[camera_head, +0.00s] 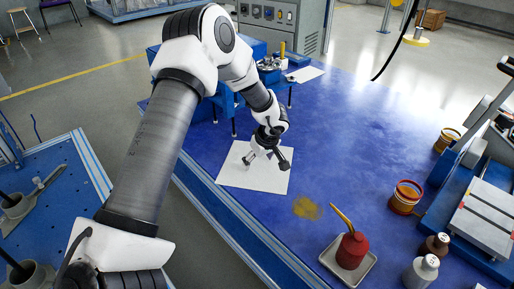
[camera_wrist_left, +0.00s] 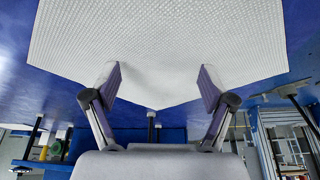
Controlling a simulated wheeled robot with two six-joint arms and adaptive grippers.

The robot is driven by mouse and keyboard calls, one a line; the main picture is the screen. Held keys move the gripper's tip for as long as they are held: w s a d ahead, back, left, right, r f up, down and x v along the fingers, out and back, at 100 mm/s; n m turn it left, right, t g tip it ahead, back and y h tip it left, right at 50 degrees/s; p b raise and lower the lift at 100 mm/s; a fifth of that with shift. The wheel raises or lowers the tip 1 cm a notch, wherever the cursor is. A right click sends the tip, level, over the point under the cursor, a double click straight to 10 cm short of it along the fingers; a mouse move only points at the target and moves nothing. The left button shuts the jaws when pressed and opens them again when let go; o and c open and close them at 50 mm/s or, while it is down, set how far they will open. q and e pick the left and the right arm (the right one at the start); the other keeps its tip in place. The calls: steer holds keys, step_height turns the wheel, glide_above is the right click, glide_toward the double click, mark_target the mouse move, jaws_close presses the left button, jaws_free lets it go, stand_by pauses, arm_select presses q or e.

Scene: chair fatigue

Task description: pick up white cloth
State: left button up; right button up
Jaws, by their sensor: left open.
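A white cloth (camera_head: 238,175) lies flat on the blue table, roughly square. It also fills the upper part of the left wrist view (camera_wrist_left: 160,45), with a fine woven texture. My left gripper (camera_head: 267,164) is over the cloth in the head view. In the left wrist view its two fingers (camera_wrist_left: 158,84) are spread apart with nothing between them but the view of the cloth. I cannot tell whether the fingertips touch it. My right gripper is not in view.
The blue table (camera_head: 340,130) is mostly clear around the cloth. To the right are a red oil can (camera_head: 352,251) on a white tray (camera_head: 327,256), a yellow stain (camera_head: 306,208), tins (camera_head: 405,197), bottles (camera_head: 422,271) and a machine (camera_head: 487,215). Blue equipment stands behind the left arm.

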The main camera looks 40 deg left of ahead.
arm_select(q)
steer(key=shift+a+f, duration=0.1)
steer(key=shift+f, duration=0.3)
steer(key=shift+s+r, duration=0.15)
steer(key=c, duration=1.4)
jaws_close()
steer(key=shift+s, duration=0.15)
step_height(320, 180, up, 21)
steer(key=p, duration=2.5)
steer(key=shift+w, duration=0.4)
